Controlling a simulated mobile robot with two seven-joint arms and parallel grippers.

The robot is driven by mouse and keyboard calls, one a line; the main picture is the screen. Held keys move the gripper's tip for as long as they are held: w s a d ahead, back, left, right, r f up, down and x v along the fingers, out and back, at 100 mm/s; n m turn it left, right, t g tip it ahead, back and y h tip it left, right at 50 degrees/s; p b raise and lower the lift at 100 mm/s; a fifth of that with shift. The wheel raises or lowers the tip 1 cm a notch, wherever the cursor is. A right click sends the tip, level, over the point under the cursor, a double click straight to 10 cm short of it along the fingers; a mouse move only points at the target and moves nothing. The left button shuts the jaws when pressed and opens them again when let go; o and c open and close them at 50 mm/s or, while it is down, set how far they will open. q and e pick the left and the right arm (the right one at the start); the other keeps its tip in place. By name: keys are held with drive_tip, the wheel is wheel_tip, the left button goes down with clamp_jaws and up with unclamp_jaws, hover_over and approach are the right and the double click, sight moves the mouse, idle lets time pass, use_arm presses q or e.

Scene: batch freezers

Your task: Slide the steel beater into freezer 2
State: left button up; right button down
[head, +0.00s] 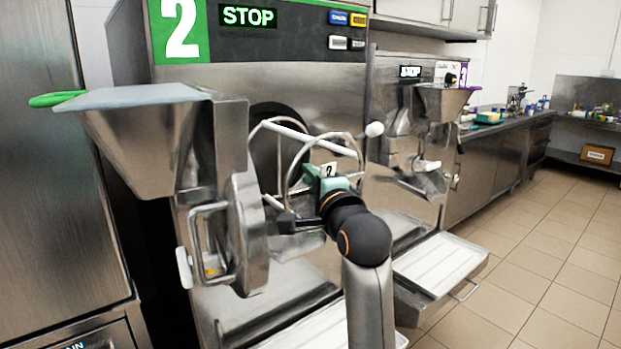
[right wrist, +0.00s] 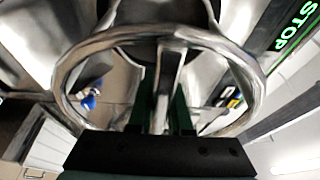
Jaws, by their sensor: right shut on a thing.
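Freezer 2 (head: 300,75) is the steel machine with the green "2" sign and a lit STOP display. Its front door (head: 245,230), with the hopper, is swung open to the left, and the dark round barrel opening (head: 262,112) shows behind the beater. The steel beater (head: 268,128), a frame of curved bars with white parts, is in front of the opening, its far end close to or at the mouth; I cannot tell how deep. My right gripper (head: 322,180) is shut on its near middle bar, also seen in the right wrist view (right wrist: 167,105). My left gripper is not in view.
The open door stands close to the left of the beater. A white drip tray (head: 320,330) is below. A second freezer (head: 405,150) with its own tray (head: 440,262) stands to the right. A counter (head: 500,135) runs beyond; the tiled floor on the right is clear.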

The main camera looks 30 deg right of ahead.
drive_tip(key=shift+w, duration=0.15)
use_arm(q)
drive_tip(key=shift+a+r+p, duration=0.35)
drive_tip(key=shift+p, duration=0.35)
use_arm(e)
drive_tip(key=w, duration=0.5)
drive_tip(key=shift+w+a+r, duration=0.1)
drive_tip(key=shift+w+a, duration=0.15)
drive_tip(key=shift+w, duration=0.05)
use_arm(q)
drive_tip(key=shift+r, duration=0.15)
use_arm(e)
drive_tip(key=shift+w, duration=0.2)
use_arm(q)
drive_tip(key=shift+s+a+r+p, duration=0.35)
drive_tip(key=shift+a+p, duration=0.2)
drive_tip(key=shift+p, duration=0.5)
use_arm(e)
drive_tip(key=a+x, duration=0.1)
drive_tip(key=x, duration=0.6)
drive_tip(key=shift+w+a, duration=0.4)
drive_tip(key=shift+a, duration=0.25)
